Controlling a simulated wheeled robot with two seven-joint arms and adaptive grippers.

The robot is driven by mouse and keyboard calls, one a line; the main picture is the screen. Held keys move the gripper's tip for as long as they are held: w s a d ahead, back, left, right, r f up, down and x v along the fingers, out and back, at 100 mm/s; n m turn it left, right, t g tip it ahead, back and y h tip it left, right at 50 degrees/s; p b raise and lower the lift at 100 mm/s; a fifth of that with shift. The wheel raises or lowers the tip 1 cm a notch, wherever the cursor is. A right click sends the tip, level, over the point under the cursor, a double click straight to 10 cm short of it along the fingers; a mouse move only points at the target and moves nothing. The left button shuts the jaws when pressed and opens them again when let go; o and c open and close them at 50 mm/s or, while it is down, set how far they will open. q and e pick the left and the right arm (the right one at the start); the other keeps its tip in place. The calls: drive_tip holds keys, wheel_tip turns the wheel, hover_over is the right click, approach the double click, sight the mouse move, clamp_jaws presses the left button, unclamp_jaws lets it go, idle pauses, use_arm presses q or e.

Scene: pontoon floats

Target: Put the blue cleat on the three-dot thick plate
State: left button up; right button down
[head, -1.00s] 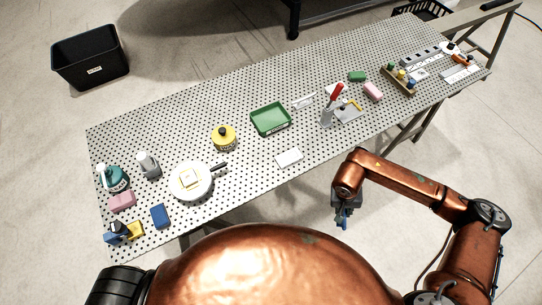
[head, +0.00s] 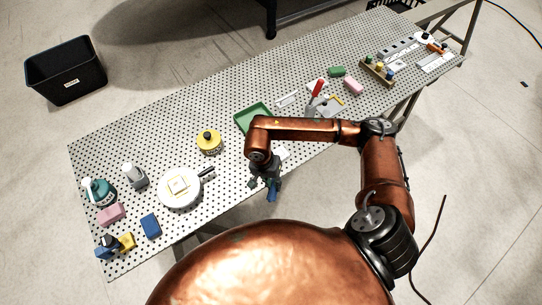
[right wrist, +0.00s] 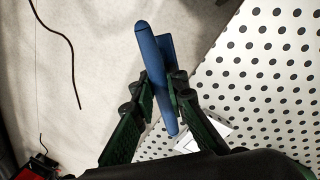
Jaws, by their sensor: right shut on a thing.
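The blue cleat (head: 272,192) hangs from my right gripper (head: 267,179) in front of the table's near edge. In the right wrist view, the cleat (right wrist: 158,60) is a long blue bar with a side piece, held between the two fingers of my right gripper (right wrist: 160,88). A white flat block (head: 284,151) lies on the table just behind the gripper, partly hidden by my arm. A white block corner also shows in the right wrist view (right wrist: 190,143). I see no dots on it, so I cannot tell whether it is the three-dot thick plate. My left gripper is out of view.
The perforated table (head: 120,150) holds a green tray (head: 248,117), a yellow container (head: 208,142), and a round white dish (head: 180,195) with a square piece on it. A red-handled clamp (head: 315,95) stands farther right. A black bin (head: 66,75) is on the floor.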

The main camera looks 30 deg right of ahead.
drive_tip(key=w+d+r+n+t+y+p, duration=0.1)
drive_tip(key=d+r+n, duration=0.4)
drive_tip(key=n, duration=0.4)
drive_tip(key=d+r+n+t, duration=0.2)
drive_tip(key=d+r+n, duration=0.1)
drive_tip(key=d+n, duration=0.55)
drive_tip(key=w+d+r+n+t+y+p, duration=0.1)
drive_tip(key=d+r+n, duration=0.3)
drive_tip(key=n, duration=0.6)
drive_tip(key=w+a+f, duration=0.2)
drive_tip(key=w+f, duration=0.1)
drive_tip(key=w+a+f, duration=0.2)
drive_tip(key=w+a, duration=0.1)
drive_tip(key=w, duration=0.1)
drive_tip(key=w+a+f+p, duration=0.1)
drive_tip(key=w+a+f, duration=0.2)
drive_tip(key=shift+w+f, duration=0.2)
drive_tip(key=shift+f, duration=0.15)
drive_tip(key=shift+w+a+f, duration=0.1)
drive_tip(key=shift+w+f, duration=0.15)
drive_tip(key=shift+f, duration=0.15)
drive_tip(key=x, duration=0.3)
drive_tip(key=shift+s+a+f+p, duration=0.1)
drive_tip(key=shift+f+p, duration=0.25)
